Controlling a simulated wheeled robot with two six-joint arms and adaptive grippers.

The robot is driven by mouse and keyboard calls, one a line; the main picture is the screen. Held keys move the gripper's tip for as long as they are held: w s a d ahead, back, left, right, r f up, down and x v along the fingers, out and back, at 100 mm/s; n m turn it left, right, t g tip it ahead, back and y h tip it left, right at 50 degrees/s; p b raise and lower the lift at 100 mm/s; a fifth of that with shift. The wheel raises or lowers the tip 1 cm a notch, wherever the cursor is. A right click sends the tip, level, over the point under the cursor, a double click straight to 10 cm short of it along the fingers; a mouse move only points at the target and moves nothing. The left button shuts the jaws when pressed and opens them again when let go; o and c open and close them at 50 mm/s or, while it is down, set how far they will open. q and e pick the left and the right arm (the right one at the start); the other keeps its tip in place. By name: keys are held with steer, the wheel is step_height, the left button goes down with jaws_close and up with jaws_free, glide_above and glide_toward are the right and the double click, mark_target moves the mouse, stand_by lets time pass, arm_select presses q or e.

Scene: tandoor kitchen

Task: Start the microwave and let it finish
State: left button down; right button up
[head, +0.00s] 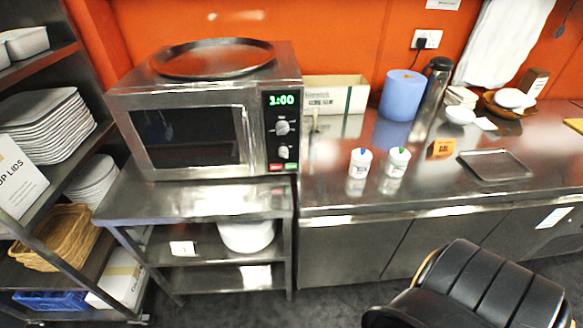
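The steel microwave (205,110) stands on a steel shelf unit at the left of the head view. Its door (190,137) looks shut, and the window is dark. The green display (282,100) reads 1:00. Two round knobs, an upper one (282,127) and a lower one (285,152), sit below it. A red button (276,167) and a green button (290,166) are at the bottom of the panel. Neither of my grippers is in view.
A round dark tray (213,58) lies on the microwave. Two white bottles, one with a blue cap (360,163) and one with a green cap (397,162), stand on the right counter. A black ridged chair-like object (480,290) is at bottom right. Dish shelves (75,150) stand at left.

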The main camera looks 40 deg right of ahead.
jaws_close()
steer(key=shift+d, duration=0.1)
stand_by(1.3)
